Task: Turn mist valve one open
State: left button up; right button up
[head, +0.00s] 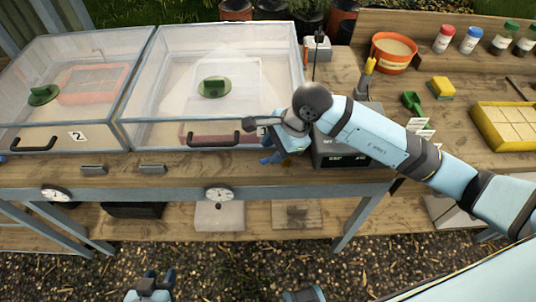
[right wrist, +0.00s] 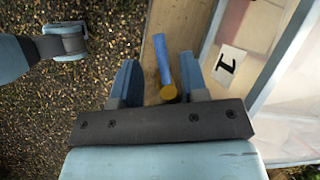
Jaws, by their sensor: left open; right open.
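Mist valve one shows in the right wrist view as a blue lever (right wrist: 163,62) with a round brass-coloured end (right wrist: 168,94), beside a card marked 1 (right wrist: 228,64). My right gripper (right wrist: 158,72) is open, with one finger on each side of the lever and gaps visible. In the head view my right gripper (head: 284,150) is at the front right corner of the right-hand propagator, and its wrist mostly hides the valve. My left gripper (head: 158,281) is open and empty at the bottom of the head view, over the gravel, away from the bench.
Two clear-lidded cases with black handles (head: 213,139) stand on the bench; the left one carries a card marked 2 (head: 77,136). Round dials (head: 219,194) sit on the bench's front rail. A dark box (head: 338,152) stands close beside my right gripper. Gravel lies in front.

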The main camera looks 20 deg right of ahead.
aim_at(266, 160)
jog(key=shift+x, duration=1.85)
grip_shut()
